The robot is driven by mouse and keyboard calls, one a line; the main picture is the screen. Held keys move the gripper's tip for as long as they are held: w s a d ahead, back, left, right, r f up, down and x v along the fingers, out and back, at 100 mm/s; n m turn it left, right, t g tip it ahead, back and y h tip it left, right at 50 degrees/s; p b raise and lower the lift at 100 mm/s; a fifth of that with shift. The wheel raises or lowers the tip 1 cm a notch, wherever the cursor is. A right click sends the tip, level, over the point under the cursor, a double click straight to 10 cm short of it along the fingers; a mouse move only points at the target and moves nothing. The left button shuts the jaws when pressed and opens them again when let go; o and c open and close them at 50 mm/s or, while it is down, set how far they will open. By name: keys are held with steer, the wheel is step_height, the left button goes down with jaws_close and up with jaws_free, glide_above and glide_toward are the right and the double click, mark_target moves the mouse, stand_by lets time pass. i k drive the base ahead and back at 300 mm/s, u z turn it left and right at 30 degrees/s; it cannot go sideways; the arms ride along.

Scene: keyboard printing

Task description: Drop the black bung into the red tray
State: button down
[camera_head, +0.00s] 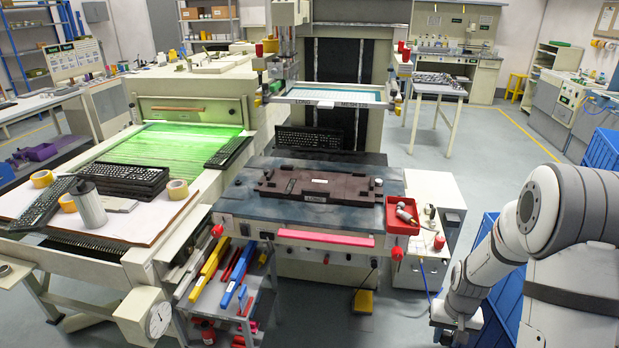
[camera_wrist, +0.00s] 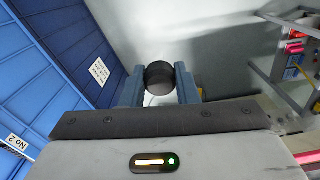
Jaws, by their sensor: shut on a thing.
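My gripper (camera_wrist: 158,70) is shut on the black bung (camera_wrist: 159,79), a short dark cylinder gripped between its two blue-grey fingers in the wrist view. In the head view my arm hangs low at the bottom right, in front of and below the red tray; I cannot make out the bung there. The red tray (camera_head: 403,230) sits at the right end of the printing table, above and to the left of my wrist.
Blue crates (camera_head: 489,262) stand close beside my arm, and their blue wall (camera_wrist: 62,62) fills the left of the wrist view. A white cabinet (camera_head: 436,188) stands right of the tray. A tool trolley (camera_head: 226,297) is at the lower left. Grey floor is open between.

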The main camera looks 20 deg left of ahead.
mark_target(408, 210)
steer(key=u, duration=0.25)
steer(key=i, duration=1)
steer(key=u, duration=0.05)
